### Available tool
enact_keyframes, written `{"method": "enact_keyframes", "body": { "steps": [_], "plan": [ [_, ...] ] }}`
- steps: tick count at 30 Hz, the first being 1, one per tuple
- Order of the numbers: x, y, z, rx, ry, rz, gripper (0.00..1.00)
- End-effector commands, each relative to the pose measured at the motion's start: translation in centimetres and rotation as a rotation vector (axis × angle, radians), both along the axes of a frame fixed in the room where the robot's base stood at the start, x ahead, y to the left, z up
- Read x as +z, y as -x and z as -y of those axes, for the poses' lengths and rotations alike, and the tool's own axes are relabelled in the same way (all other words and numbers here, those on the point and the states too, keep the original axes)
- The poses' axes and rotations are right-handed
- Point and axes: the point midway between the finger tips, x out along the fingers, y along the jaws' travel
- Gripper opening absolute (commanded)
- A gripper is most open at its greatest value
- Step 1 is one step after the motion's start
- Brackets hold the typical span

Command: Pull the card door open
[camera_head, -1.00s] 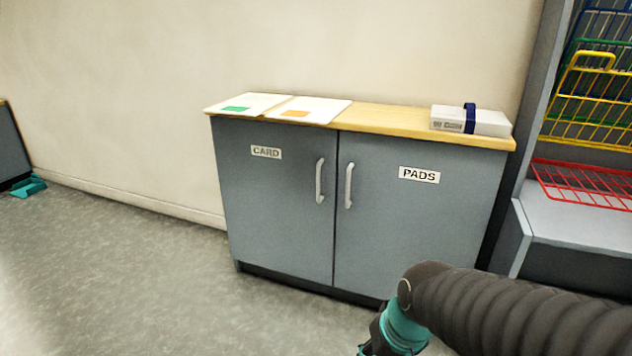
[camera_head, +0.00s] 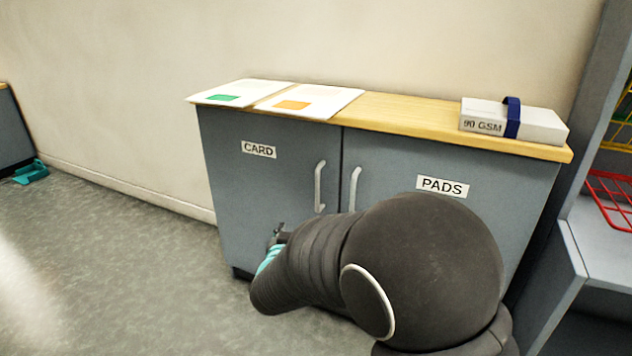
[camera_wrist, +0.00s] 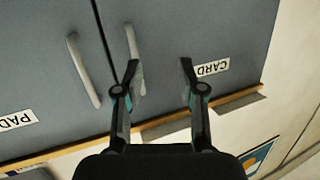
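The grey card door (camera_head: 245,190), labelled CARD, is closed on the left of the cabinet. Its pale vertical handle (camera_head: 319,187) is near the door's right edge. In the wrist view, the picture is turned over and the card handle (camera_wrist: 134,45) lies at my left-hand finger, partly hidden behind it. My gripper (camera_wrist: 158,68) is open, with the door face (camera_wrist: 180,25) and CARD label beyond the fingers. Nothing is between the fingertips. In the head view my gripper (camera_head: 278,234) is low in front of the card door, mostly hidden by my arm.
The closed PADS door (camera_head: 400,165) is on the right, with its handle (camera_head: 354,189) close to the card handle. Paper sheets (camera_head: 310,100) and a strapped 90 GSM pack (camera_head: 512,120) lie on the wooden top (camera_head: 405,113).

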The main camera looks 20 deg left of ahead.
Motion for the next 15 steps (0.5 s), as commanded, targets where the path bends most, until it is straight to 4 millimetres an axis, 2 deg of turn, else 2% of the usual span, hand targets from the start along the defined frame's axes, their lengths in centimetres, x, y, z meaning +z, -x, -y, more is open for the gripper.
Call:
{"method": "enact_keyframes", "body": {
  "steps": [3,6,11,15],
  "plan": [
    [2.6,-0.7,1.6,-0.088,0.004,0.113,0.39],
    [3.9,-0.6,2.3,-0.125,0.020,0.173,0.39],
    [4.5,-0.7,2.2,-0.131,0.042,0.206,0.39],
    [4.4,-2.2,1.9,-0.130,0.042,0.205,0.39]
  ]
}}
